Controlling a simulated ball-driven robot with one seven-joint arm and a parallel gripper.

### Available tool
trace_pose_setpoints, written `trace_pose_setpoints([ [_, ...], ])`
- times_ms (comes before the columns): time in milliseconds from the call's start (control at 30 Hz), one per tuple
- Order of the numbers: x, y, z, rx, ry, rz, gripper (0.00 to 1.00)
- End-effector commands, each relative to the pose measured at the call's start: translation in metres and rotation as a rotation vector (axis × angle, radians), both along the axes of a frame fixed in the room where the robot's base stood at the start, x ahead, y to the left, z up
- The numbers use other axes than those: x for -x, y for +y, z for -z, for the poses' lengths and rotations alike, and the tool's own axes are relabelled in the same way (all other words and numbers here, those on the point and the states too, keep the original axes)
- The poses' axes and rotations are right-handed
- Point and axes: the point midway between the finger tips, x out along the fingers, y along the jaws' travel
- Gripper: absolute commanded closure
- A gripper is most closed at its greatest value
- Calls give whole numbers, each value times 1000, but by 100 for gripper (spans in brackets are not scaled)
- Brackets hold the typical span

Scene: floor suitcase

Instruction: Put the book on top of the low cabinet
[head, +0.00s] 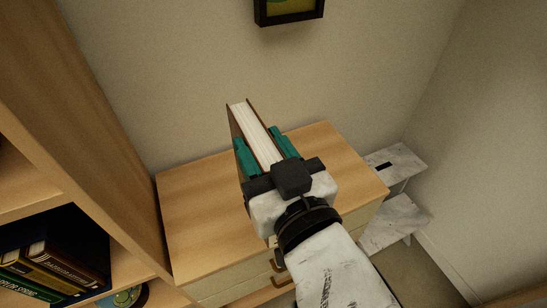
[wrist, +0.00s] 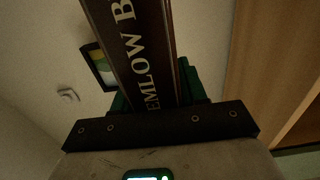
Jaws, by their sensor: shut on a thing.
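The book (head: 250,132) has a dark brown cover and white pages. It is held in my gripper (head: 265,150), between its two teal fingers, and sticks out beyond them. In the wrist view the book's spine (wrist: 138,50) shows pale lettering, with the gripper (wrist: 155,95) shut on it. The low cabinet (head: 195,215) is light wood with a bare top and drawers in front. The book and gripper show over the cabinet top in the head view; I cannot tell how high above it they are. My arm hides part of the cabinet's front and right side.
A tall wooden bookshelf (head: 85,120) with several dark books (head: 55,262) stands left of the cabinet. A white step stool (head: 395,162) stands to its right by the wall. A framed picture (head: 289,10) hangs on the wall behind. The cabinet top looks clear around the gripper.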

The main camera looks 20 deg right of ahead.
Motion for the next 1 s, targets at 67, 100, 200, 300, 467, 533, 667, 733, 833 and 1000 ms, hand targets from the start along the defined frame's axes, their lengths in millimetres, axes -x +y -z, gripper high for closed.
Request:
trace_pose_setpoints([
  [67,-10,-10,4,-1,-5,6,100],
  [100,-16,-15,7,0,-3,6,100],
  [200,-30,-27,15,1,-3,6,100],
  [300,-45,-40,23,0,-4,6,100],
  [467,-66,-56,45,0,-2,4,100],
  [533,-73,-62,56,0,-2,4,100],
  [667,-83,-70,71,0,-4,3,100],
  [733,-87,-73,76,-1,-4,2,100],
  [833,-90,-74,80,-1,-7,1,100],
  [1000,-96,-80,90,0,-5,2,100],
])
